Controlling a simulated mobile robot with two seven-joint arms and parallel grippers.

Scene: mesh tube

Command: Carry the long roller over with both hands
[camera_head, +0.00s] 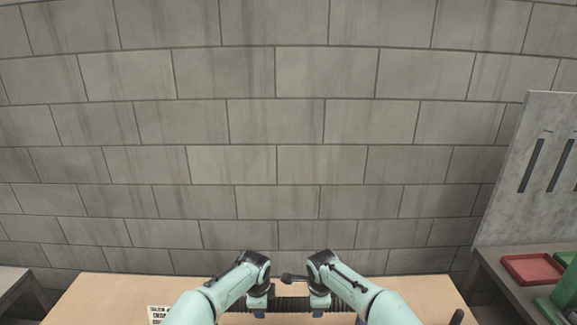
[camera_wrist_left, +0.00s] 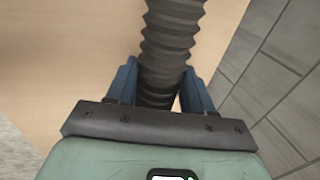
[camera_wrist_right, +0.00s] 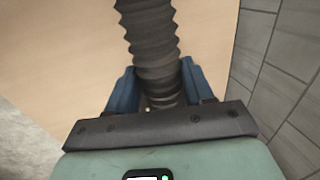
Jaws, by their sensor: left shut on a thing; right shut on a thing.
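In the left wrist view the ribbed tube (camera_wrist_left: 168,45) runs between the blue fingers of my left gripper (camera_wrist_left: 158,90). In the right wrist view the tube (camera_wrist_right: 150,35) runs between the blue fingers of my right gripper (camera_wrist_right: 156,90). I cannot tell whether the tube touches the table.
A grey block wall (camera_head: 270,130) stands behind. At the right are a side bench with a red tray (camera_head: 540,269) and green bins (camera_head: 568,290), under a slotted grey panel (camera_head: 535,165).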

